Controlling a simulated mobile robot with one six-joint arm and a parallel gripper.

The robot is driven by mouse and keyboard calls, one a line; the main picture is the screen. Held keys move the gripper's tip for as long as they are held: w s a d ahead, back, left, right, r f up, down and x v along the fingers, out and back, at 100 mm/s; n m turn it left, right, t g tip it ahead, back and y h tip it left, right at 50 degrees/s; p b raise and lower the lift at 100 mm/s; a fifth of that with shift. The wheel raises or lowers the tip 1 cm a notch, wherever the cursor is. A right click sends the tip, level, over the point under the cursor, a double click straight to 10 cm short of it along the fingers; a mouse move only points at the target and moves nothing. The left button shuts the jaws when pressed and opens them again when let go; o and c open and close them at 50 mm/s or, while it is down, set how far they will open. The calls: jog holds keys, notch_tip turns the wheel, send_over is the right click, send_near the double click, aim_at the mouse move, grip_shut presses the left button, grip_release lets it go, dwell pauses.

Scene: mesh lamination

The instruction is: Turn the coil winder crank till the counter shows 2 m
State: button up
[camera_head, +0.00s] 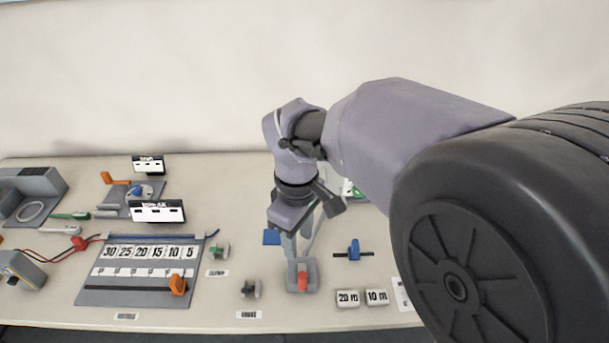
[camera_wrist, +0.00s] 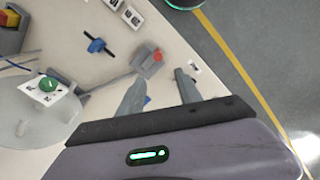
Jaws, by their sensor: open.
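I cannot make out for sure which thing is the coil winder, and I can read no counter. An orange bar (camera_head: 115,180) and a blue part (camera_head: 136,191) stand on a grey plate at the back left; this may be a crank. In the wrist view a pale round disc (camera_wrist: 28,128) carries a white card with a green knob (camera_wrist: 47,85). My gripper (camera_head: 299,245) is open and points down above a grey block with a red top (camera_head: 302,283). In the wrist view my gripper (camera_wrist: 160,83) has nothing between its fingers, and the red-topped block (camera_wrist: 149,62) lies beyond them.
A grey board numbered 30 to 5 with an orange slider (camera_head: 178,285) lies left of my gripper. Tiles marked 20 m (camera_head: 347,298) and 10 m (camera_head: 376,297) lie front right. A blue clip on a dark bar (camera_head: 353,250) lies behind them. My arm hides the right side.

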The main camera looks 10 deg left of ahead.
aim_at(302, 272)
jog(key=f+b, duration=0.2)
jog(key=f, duration=0.3)
jog(key=f+b, duration=0.2)
jog(key=f, duration=0.4)
jog(key=f+b, duration=0.2)
jog(key=f, duration=0.3)
jog(key=shift+w+d+f, duration=0.1)
jog(key=shift+d+f, duration=0.1)
jog(key=shift+d, duration=0.1)
grip_shut()
